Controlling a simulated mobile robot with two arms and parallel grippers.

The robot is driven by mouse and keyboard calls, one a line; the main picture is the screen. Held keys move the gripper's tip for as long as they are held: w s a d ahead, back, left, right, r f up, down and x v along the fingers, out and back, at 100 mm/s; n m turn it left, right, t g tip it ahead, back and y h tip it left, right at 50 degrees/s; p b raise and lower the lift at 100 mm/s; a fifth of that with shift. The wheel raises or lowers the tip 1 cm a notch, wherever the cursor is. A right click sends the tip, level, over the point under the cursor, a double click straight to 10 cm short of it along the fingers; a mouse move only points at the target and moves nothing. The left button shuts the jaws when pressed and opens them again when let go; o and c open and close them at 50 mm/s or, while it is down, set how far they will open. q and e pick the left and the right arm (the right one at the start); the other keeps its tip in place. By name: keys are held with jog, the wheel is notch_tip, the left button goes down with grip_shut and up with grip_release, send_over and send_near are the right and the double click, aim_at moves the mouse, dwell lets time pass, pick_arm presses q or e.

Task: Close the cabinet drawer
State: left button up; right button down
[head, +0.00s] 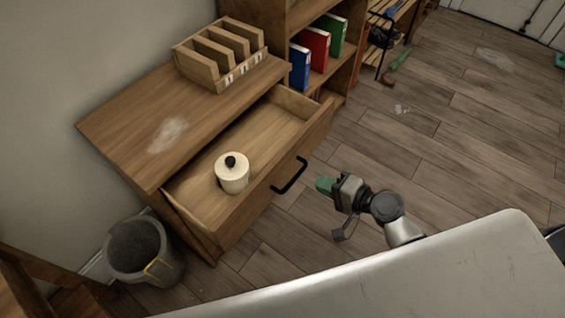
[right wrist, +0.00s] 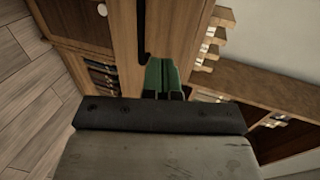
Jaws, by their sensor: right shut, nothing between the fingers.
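The wooden cabinet (head: 120,124) stands against the wall at the left in the head view. Its drawer (head: 318,128) is pulled out, with a black bar handle (head: 289,176) on its front. A cream jar with a black knob (head: 232,178) stands inside the drawer. My right gripper (head: 325,185) has green fingertips, is shut and empty, and is in front of the drawer, just right of the handle and apart from it. In the right wrist view its green fingers (right wrist: 163,75) are together, pointing toward a wooden front. My left gripper is not in view.
A wooden sorter (head: 218,57) sits on the cabinet top. A shelf with blue, red and green binders (head: 314,50) stands behind. A grey bin (head: 140,250) is at the cabinet's near left. A green-and-brown item (head: 396,66) lies on the floor, otherwise mostly clear.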

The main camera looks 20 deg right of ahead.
aim_at(278, 163)
jog(key=x, duration=0.8)
jog(key=r+p+x, duration=0.1)
jog(key=x, duration=0.3)
jog(key=shift+w+a, duration=0.15)
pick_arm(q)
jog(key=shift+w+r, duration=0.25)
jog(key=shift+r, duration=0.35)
